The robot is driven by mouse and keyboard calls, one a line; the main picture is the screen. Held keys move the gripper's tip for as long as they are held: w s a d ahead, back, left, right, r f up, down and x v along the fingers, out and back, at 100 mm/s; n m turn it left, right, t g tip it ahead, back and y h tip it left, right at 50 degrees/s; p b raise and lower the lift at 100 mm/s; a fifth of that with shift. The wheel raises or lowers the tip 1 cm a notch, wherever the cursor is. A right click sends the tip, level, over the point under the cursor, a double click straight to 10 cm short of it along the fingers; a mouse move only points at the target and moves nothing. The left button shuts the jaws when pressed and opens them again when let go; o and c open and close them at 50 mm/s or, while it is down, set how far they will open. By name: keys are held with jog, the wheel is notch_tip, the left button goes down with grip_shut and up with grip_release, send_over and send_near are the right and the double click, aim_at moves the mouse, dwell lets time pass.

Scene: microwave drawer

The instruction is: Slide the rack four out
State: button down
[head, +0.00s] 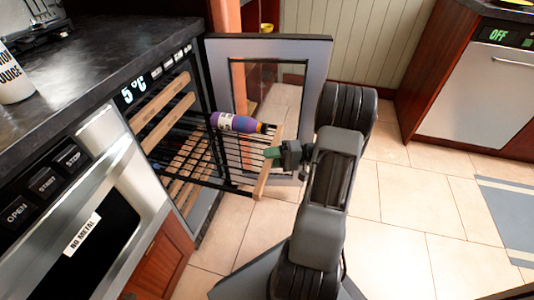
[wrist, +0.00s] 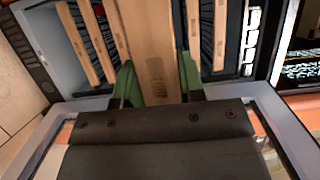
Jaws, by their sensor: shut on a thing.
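One wire rack (head: 232,168) of the wine cooler sticks out past the open doorway, its wooden front (head: 264,176) well ahead of the other racks. I cannot read a number on it in the head view. A purple bottle (head: 238,122) with a white label lies on it. My gripper (head: 273,153) is at the wooden front. In the wrist view its green fingers (wrist: 158,88) are on either side of a wooden front (wrist: 150,40), shut on it. Small dark marking on that wood is too blurred to read.
The cooler's glass door (head: 270,50) stands open behind the rack. Other wooden-fronted racks (head: 165,110) stay inside the cooler. A microwave (head: 85,215) is at the lower left under the dark countertop (head: 90,60).

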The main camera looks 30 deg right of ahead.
jog(key=shift+s+d, duration=0.35)
jog(key=shift+d, duration=0.05)
jog(key=c, duration=0.7)
grip_release()
jog(key=p+v, duration=0.3)
jog(key=v, duration=1.1)
jog(key=shift+s+a, duration=0.1)
